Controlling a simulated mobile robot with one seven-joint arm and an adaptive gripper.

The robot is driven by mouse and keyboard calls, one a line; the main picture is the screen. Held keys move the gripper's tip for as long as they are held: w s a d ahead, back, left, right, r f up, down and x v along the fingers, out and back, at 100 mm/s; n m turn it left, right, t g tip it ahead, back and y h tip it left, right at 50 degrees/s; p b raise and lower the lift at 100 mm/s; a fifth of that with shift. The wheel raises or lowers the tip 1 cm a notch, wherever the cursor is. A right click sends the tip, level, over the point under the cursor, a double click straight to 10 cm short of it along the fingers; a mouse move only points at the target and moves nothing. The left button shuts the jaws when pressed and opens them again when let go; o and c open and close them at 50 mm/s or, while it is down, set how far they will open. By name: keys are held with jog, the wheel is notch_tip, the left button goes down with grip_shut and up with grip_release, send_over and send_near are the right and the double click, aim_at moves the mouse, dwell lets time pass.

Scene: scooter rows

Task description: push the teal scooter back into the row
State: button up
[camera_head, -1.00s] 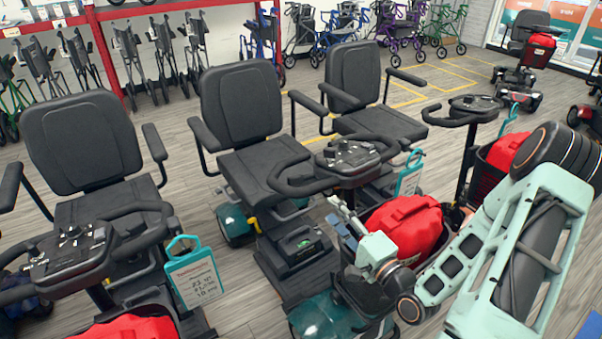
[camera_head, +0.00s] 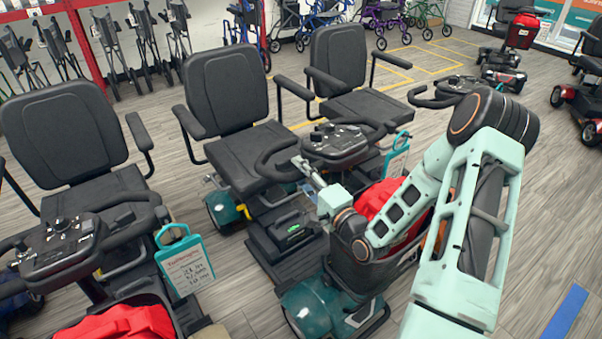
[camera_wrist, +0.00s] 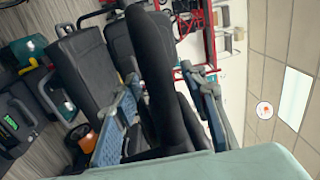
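The teal scooter stands in the middle of the head view, with teal front bodywork (camera_head: 308,306), a black seat (camera_head: 228,92) and a black tiller (camera_head: 345,140) with looped handlebars. A red bag (camera_head: 376,199) sits in its front basket, partly behind my arm. My gripper (camera_head: 303,166) is beside the tiller, at the near part of the handlebar. In the wrist view my gripper (camera_wrist: 165,115) has its fingers apart, one on each side of a thick black bar (camera_wrist: 155,60), apparently the handlebar. I cannot see firm contact on both sides.
Another scooter (camera_head: 70,140) with a teal price tag (camera_head: 185,262) stands close on the left. A third seat (camera_head: 340,58) stands behind on the right. Folded walkers (camera_head: 110,50) line the back wall. Floor is clear at the lower right, around a blue stripe (camera_head: 566,312).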

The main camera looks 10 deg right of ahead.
grip_shut()
dwell(0.3)
jog(key=x, duration=0.3)
jog(key=shift+a+f+b, duration=0.1)
jog(key=shift+f+b, duration=0.1)
jog(key=shift+b, duration=0.15)
grip_release()
jog(key=shift+s+r, duration=0.1)
jog(key=shift+s, duration=0.1)
jog(key=v, duration=1.2)
